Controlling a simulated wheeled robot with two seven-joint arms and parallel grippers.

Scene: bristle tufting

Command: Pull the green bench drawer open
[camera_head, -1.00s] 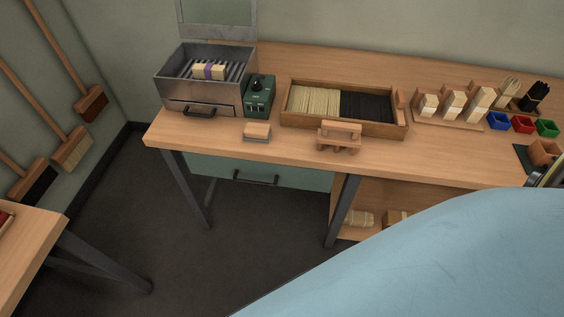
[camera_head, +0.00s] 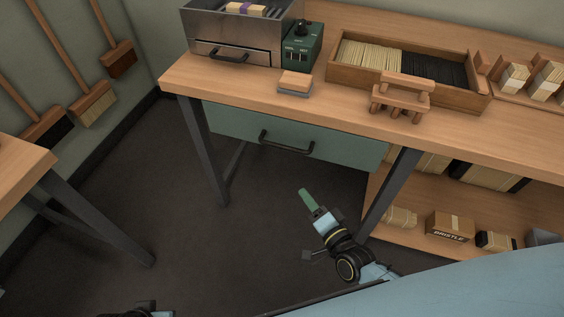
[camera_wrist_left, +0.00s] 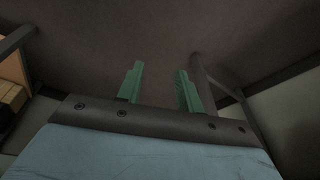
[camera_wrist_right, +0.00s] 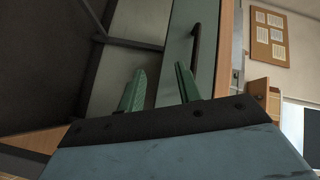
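The green bench drawer (camera_head: 340,150) sits shut under the bench top, with a dark bar handle (camera_head: 286,142) across its front. My right gripper (camera_head: 307,199) is in front of and below the drawer, apart from the handle. In the right wrist view its two green fingers (camera_wrist_right: 160,88) are spread with nothing between them, and the drawer handle (camera_wrist_right: 195,55) shows beyond them. My left gripper (camera_wrist_left: 157,84) shows spread, empty green fingers in the left wrist view. In the head view only a part of the left arm shows at the bottom edge.
The wooden bench top (camera_head: 240,104) overhangs the drawer. A grey bench leg (camera_head: 390,190) stands right of my right gripper, beside a lower shelf (camera_head: 385,223) with boxes. Another table (camera_head: 20,180) is at left. The dark floor (camera_head: 200,260) between is clear.

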